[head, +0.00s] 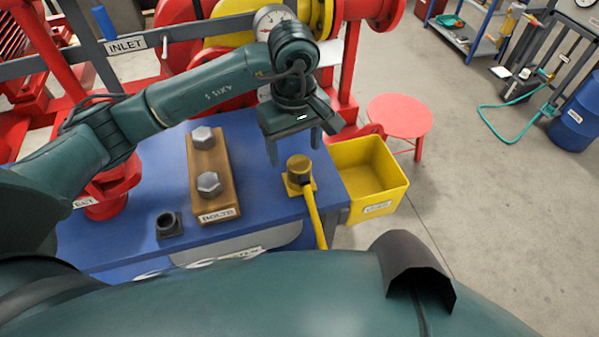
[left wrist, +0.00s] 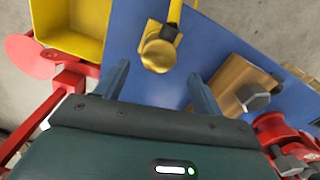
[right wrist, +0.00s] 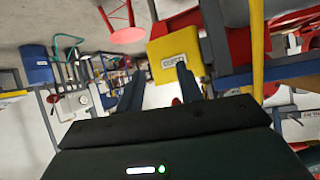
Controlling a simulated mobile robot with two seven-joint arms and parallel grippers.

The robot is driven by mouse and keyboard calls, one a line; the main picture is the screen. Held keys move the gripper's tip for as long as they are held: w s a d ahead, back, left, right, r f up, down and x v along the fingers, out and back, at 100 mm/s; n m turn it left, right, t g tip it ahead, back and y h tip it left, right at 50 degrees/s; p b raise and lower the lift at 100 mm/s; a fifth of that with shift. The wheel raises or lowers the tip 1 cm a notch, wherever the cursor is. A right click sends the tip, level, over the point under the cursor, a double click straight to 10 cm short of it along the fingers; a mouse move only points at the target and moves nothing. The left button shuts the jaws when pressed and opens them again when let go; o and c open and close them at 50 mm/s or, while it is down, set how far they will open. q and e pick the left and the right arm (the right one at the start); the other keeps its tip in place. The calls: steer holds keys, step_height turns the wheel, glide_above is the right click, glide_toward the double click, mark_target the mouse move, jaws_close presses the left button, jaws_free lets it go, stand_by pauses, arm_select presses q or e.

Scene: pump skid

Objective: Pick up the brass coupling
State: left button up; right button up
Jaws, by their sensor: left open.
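The brass coupling (head: 299,167) is a short, round-topped cylinder on a yellow square base, near the right end of the blue bench (head: 262,140). A yellow bar (head: 315,217) runs from it toward the bench's front edge. My left gripper (head: 294,150) is open and empty, pointing down above and just behind the coupling. In the left wrist view the coupling (left wrist: 158,54) shows ahead of the gap between the open fingers (left wrist: 159,70), apart from both. My right gripper (right wrist: 159,72) is open and empty, away from the coupling.
A wooden block (head: 204,150) labelled BOLTS holds two large bolts left of the coupling. A dark fitting (head: 169,224) stands at its left. A yellow bin (head: 366,172) hangs right of the bench. A red stool (head: 400,115) stands beyond; red pipework is behind.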

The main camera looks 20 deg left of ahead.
mark_target(299, 162)
arm_select(q)
steer(key=f, duration=0.2)
steer(key=d+f+p, duration=0.1)
steer(key=f, duration=0.1)
steer(key=shift+s+f, duration=0.2)
steer(key=shift+f, duration=0.35)
arm_select(e)
steer(key=shift+w+d+r, duration=0.1)
steer(key=shift+d, duration=0.2)
arm_select(q)
steer(key=c, duration=1.2)
arm_select(e)
steer(key=shift+r, duration=0.1)
arm_select(q)
steer(key=shift+r, duration=0.1)
step_height(299, 162, up, 10)
steer(key=shift+f+b, duration=0.1)
steer(key=shift+b, duration=0.45)
arm_select(e)
steer(key=shift+a, duration=0.25)
